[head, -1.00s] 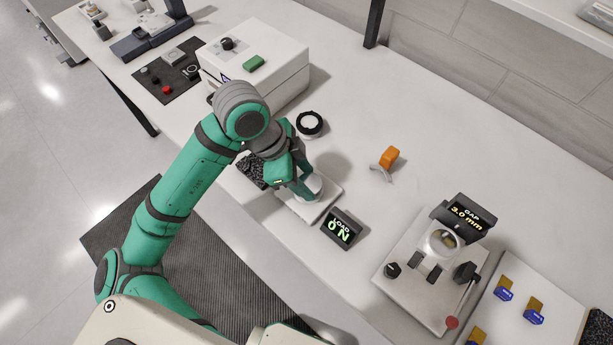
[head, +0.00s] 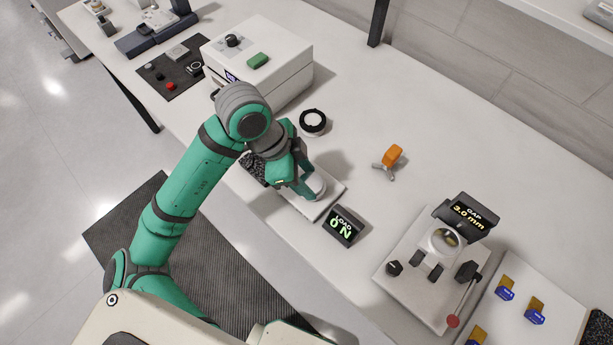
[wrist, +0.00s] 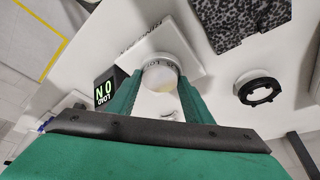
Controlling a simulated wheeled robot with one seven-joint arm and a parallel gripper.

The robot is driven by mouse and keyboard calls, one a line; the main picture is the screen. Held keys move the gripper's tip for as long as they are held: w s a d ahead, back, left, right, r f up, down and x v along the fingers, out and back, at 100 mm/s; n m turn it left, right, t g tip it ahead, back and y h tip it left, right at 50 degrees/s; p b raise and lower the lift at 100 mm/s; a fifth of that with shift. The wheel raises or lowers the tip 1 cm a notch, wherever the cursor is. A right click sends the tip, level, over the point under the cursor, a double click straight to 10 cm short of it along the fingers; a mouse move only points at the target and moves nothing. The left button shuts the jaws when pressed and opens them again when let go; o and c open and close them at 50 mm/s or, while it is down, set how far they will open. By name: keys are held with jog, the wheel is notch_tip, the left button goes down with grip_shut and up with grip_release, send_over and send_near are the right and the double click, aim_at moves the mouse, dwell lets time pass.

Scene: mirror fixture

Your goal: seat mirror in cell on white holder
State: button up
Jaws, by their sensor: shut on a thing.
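My gripper (wrist: 158,97) is shut on a round, pale mirror (wrist: 160,79), whose sides lie between the two green fingertips. In the wrist view the mirror appears over the white holder (wrist: 192,62), a flat plate with lettering along its edge. In the head view my gripper (head: 309,190) is at the round white cell (head: 317,181) on the holder (head: 327,204). My fingers and the mirror hide much of the cell, so I cannot tell whether the mirror touches it. The load display (head: 343,227) beside the holder reads 0 N.
A black ring (head: 313,121) lies behind the holder, near a white box (head: 285,78) with a green pad. A dark speckled pad (head: 253,168) is left of my gripper. An orange piece (head: 392,155) and a gap station (head: 410,262) reading 3.0 mm stand right. Bare table lies between.

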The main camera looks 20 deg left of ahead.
jog(key=shift+f, duration=0.2)
jog(key=o, duration=1.2)
jog(key=shift+d, duration=0.1)
jog(key=shift+r, duration=1.55)
jog(key=o, duration=0.4)
jog(key=shift+r, duration=2.05)
